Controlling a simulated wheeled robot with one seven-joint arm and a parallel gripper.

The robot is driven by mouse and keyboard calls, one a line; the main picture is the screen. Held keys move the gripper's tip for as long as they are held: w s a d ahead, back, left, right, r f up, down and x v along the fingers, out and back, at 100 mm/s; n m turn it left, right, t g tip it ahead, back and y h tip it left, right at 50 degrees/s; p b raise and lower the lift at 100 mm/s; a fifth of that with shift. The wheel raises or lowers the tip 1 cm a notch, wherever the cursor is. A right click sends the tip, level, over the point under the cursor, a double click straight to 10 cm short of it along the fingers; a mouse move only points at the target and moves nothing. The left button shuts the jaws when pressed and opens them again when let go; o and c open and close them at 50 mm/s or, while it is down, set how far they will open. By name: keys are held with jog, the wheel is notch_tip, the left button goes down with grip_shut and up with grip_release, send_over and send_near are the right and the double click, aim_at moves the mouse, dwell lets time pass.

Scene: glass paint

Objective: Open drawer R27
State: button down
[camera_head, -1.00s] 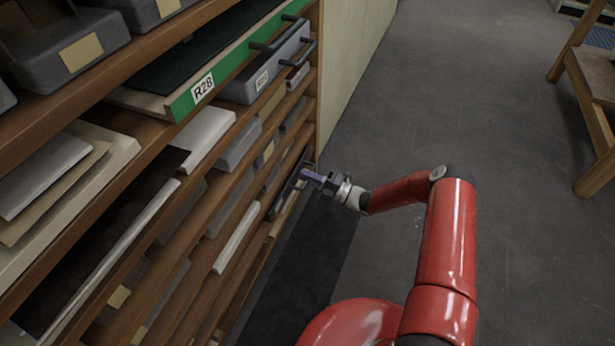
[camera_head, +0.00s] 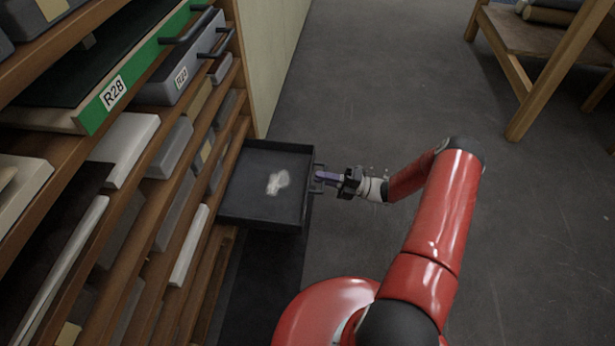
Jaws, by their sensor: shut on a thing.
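A dark, shallow drawer (camera_head: 235,207) stands pulled out from the low part of the wooden shelf unit, with a small pale thing (camera_head: 278,182) lying inside it. Its front faces right. No label can be read on it from this view, so I cannot tell whether it is R27. My gripper (camera_head: 325,177) is at the middle of the drawer's front, shut on its handle. The fingers hide most of the handle.
The shelf unit (camera_head: 62,165) fills the left side, with boxes and trays. A green-fronted drawer labelled R28 (camera_head: 97,108) and a grey labelled box (camera_head: 160,92) sit higher up. Open grey floor (camera_head: 390,80) lies right; a wooden table (camera_head: 520,110) stands top right.

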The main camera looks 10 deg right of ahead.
jog(key=shift+s+d, duration=0.15)
jog(key=shift+d, duration=0.35)
jog(key=c, duration=1.6)
grip_release()
jog(key=shift+c, duration=0.2)
jog(key=shift+d, duration=0.1)
jog(key=v, duration=0.7)
jog(key=shift+d, duration=0.3)
jog(key=shift+s+f, duration=0.1)
